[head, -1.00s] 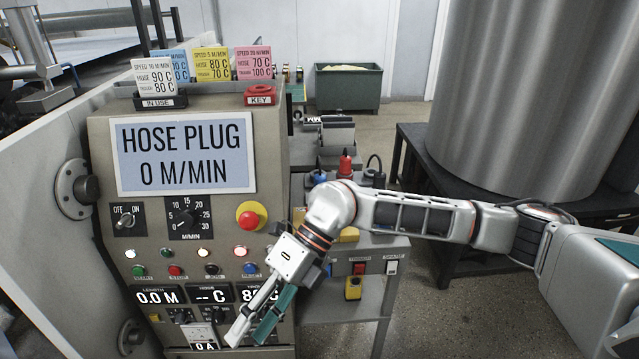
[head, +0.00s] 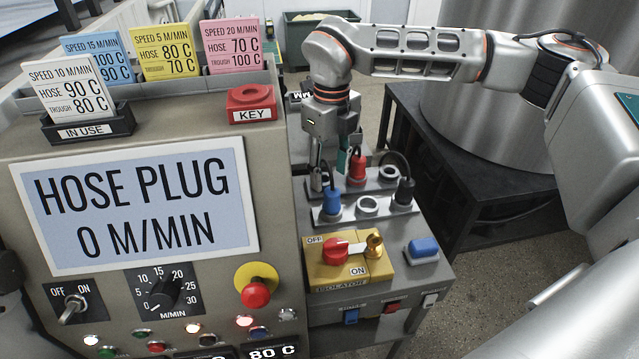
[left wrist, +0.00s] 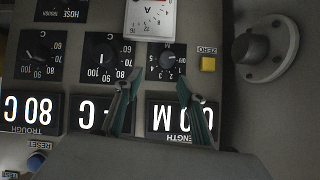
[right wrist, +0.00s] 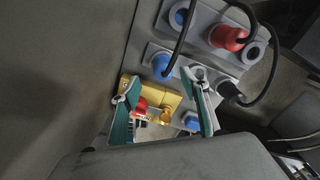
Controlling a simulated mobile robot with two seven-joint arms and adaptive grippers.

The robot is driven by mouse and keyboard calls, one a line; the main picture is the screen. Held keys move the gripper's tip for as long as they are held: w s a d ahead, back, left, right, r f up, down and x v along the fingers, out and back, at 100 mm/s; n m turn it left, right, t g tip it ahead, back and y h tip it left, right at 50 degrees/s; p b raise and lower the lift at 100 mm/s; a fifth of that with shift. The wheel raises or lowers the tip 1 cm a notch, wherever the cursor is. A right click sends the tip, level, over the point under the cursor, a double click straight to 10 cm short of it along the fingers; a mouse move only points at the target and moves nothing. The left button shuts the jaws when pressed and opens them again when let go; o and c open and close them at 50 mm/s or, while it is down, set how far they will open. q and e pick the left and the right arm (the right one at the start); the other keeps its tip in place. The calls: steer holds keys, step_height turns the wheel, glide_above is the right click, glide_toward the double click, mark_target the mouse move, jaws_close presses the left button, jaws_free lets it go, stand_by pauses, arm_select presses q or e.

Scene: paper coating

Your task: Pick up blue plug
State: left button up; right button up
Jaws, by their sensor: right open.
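The blue plug (head: 332,201) stands in the front row of the socket panel, with a black cable at its top. It also shows in the right wrist view (right wrist: 162,68), between and just beyond the fingertips. My right gripper (head: 328,178) points down, open, above and close to the plug; contact cannot be told. Its two teal-padded fingers show apart in the right wrist view (right wrist: 164,80). My left gripper (left wrist: 158,80) is open and empty in front of the control panel's dials and displays. It is outside the head view.
A red plug (head: 357,168) and a black plug (head: 405,190) stand close by with cables. An empty grey socket (head: 367,205) lies between the blue and black plugs. A yellow isolator box (head: 350,257) sits in front. The control cabinet (head: 285,200) borders the left.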

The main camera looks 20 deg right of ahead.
mark_target(333, 191)
steer(key=shift+s+f, duration=0.15)
steer(key=shift+f, duration=0.35)
steer(key=shift+s+d+f, duration=0.1)
steer(key=shift+f, duration=0.75)
steer(key=f, duration=0.2)
steer(key=f+p, duration=0.1)
steer(key=f, duration=0.1)
steer(key=shift+d+f, duration=0.1)
steer(key=shift+d, duration=0.15)
steer(key=shift+f, duration=0.35)
arm_select(q)
steer(key=shift+s+r, duration=0.25)
steer(key=shift+r, duration=0.2)
arm_select(e)
steer(key=shift+c, duration=0.3)
steer(key=c, duration=1.2)
arm_select(q)
steer(key=shift+s+f, duration=0.1)
steer(key=shift+f, duration=0.1)
